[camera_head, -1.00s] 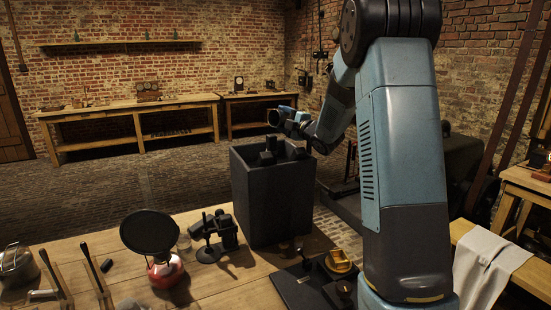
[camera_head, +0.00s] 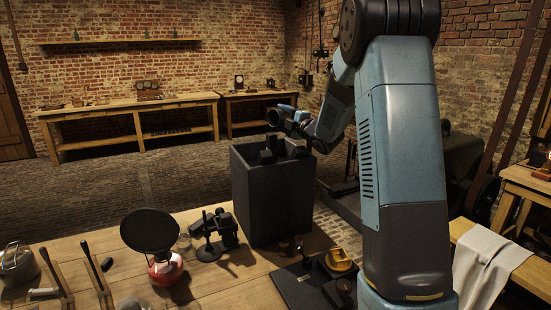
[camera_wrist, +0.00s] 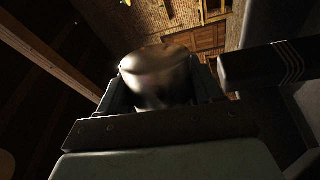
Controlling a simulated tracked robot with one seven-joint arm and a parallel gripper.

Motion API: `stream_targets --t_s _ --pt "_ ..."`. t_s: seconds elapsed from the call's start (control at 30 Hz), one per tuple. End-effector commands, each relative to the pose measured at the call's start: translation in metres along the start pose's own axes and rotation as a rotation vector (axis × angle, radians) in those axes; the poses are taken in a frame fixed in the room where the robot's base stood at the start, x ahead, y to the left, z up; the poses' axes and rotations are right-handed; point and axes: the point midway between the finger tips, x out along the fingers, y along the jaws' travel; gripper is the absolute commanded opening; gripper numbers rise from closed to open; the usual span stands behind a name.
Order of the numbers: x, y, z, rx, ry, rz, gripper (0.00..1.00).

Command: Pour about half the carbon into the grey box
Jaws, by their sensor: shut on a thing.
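The tall dark grey box (camera_head: 272,200) stands upright at the far edge of the wooden table. My gripper (camera_head: 279,150) is at the box's open top, and its dark parts overlap the rim in the head view. In the wrist view my gripper (camera_wrist: 165,95) is shut on a rounded, shiny dark vessel (camera_wrist: 155,72). The vessel is hard to make out in the head view. Its contents are hidden, and I cannot tell its tilt. No carbon shows, and the inside of the box is hidden.
A red burner (camera_head: 165,268) with a round black pan (camera_head: 149,230) and a black stand (camera_head: 213,237) are left of the box. A dark board with a yellow cup (camera_head: 338,260) lies in front, right. A pale cloth (camera_head: 485,262) hangs at the right.

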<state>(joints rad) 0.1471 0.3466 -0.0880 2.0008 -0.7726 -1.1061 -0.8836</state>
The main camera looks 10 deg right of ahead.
Motion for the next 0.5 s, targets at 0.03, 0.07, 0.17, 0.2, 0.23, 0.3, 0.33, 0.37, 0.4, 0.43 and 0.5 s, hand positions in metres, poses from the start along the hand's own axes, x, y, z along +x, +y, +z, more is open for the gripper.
stream_targets --t_s 0.03,0.07,0.17,0.2,0.23,0.3,0.33,0.37,0.4,0.43,0.5 --pt "0.0000 -0.0001 -0.0001 -0.003 0.001 0.000 0.33" --pt "0.0000 -0.0003 -0.0001 -0.005 0.001 0.000 0.33" --pt "0.0000 -0.0006 -0.0003 -0.010 0.002 0.001 0.33" --pt "0.0000 -0.0007 -0.0003 -0.013 0.002 0.001 0.33" --pt "-0.0001 -0.0008 -0.0004 -0.014 0.002 0.001 0.33" --pt "-0.0001 -0.0010 -0.0005 -0.018 0.003 0.001 0.33" --pt "-0.0001 -0.0011 -0.0005 -0.020 0.003 0.001 0.33" --pt "-0.0001 -0.0012 -0.0005 -0.022 0.003 0.001 0.33" --pt "-0.0001 -0.0013 -0.0006 -0.024 0.003 0.001 0.33" --pt "-0.0001 -0.0015 -0.0007 -0.026 0.004 0.001 0.33" --pt "-0.0002 -0.0017 -0.0007 -0.031 0.004 0.002 0.33"
